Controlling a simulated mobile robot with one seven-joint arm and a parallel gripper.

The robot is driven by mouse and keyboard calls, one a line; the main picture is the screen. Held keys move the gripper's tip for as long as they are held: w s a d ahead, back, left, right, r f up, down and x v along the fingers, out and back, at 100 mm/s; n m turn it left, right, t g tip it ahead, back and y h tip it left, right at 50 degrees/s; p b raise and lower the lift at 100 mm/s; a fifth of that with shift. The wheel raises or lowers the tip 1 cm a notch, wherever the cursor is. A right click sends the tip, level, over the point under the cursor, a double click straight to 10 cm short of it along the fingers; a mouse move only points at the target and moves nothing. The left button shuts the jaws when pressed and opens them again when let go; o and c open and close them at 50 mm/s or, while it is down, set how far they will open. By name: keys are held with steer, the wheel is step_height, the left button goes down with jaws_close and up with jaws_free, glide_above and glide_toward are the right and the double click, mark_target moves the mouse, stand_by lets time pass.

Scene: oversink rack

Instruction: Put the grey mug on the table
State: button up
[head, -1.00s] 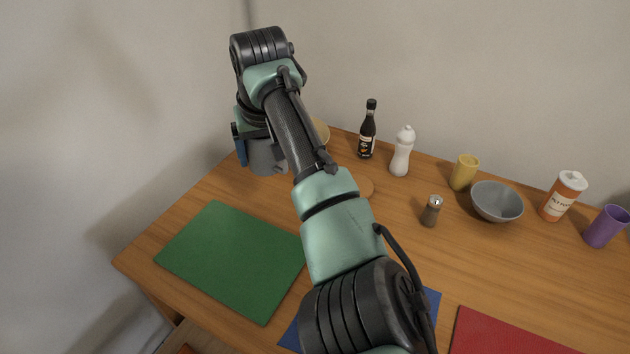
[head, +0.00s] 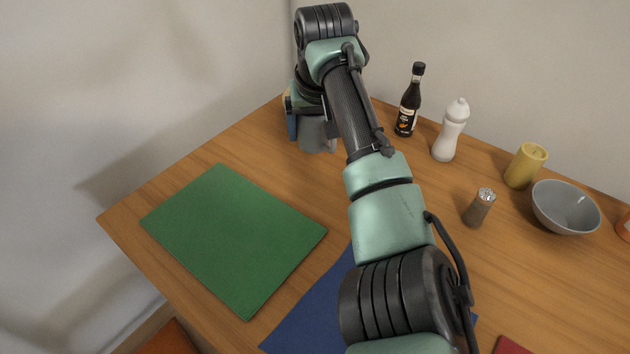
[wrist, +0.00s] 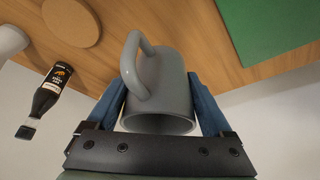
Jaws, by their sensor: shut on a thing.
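The grey mug (wrist: 172,85) is between the two blue fingers of my gripper (wrist: 162,100) in the wrist view, with its handle toward the upper left. My gripper is shut on it. In the head view the mug (head: 316,134) shows below my wrist, at the far left part of the wooden table (head: 240,143). My arm hides part of it, and I cannot tell whether its base touches the table top. The blue finger of my gripper (head: 292,126) is just visible beside the mug.
A green mat (head: 232,235) lies left of centre, with a blue mat (head: 312,310) partly under my arm. A dark bottle (head: 409,102), white bottle (head: 450,131), yellow cup (head: 525,165), pepper mill (head: 478,208) and grey bowl (head: 565,208) stand to the right. A round wooden coaster (wrist: 72,22) shows in the wrist view.

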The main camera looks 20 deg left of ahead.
mark_target(317, 151)
step_height(317, 151, down, 10)
steer(key=shift+r+b, duration=0.2)
steer(key=shift+b, duration=0.75)
steer(key=o, duration=1.4)
steer(key=shift+f, duration=0.1)
steer(key=p+v, duration=0.2)
steer(key=v, duration=1)
steer(key=shift+p, duration=0.35)
